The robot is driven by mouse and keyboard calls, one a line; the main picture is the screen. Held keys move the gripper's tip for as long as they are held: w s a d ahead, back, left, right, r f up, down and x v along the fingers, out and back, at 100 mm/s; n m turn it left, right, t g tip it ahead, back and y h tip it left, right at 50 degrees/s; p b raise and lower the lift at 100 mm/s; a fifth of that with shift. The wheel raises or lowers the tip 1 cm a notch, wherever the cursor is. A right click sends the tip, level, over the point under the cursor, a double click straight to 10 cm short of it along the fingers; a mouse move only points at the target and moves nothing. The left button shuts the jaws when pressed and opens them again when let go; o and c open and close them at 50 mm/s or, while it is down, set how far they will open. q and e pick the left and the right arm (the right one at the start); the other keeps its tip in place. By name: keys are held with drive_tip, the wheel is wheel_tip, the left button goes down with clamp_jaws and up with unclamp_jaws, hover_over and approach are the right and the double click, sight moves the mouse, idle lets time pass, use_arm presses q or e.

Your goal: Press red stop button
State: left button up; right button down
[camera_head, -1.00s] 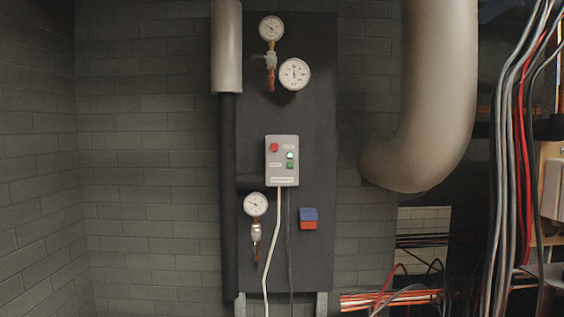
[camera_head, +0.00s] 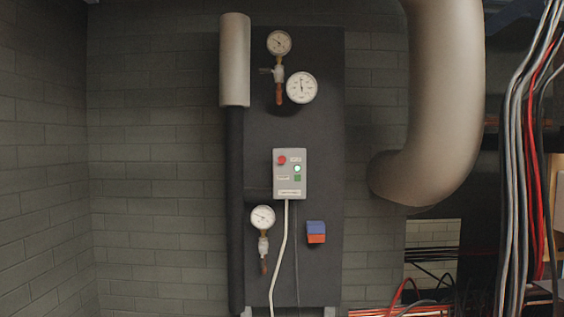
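The red stop button (camera_head: 282,160) is a small round red button at the upper left of a grey control box (camera_head: 290,191). The box is mounted on a dark upright panel (camera_head: 325,130) near the middle of the head view. A lit whitish-green light (camera_head: 297,168) and a green button (camera_head: 297,178) sit at the right of the box, below the red button's level. Small labels on the box are too small to read. Neither of my grippers shows in the view.
Round gauges (camera_head: 302,87) are mounted above and below left of the box. A blue and red block (camera_head: 316,232) is at its lower right. A white cable (camera_head: 280,255) hangs below it. A thick pipe (camera_head: 440,110) and bundled cables (camera_head: 520,150) are at right; brick wall (camera_head: 160,150) at left.

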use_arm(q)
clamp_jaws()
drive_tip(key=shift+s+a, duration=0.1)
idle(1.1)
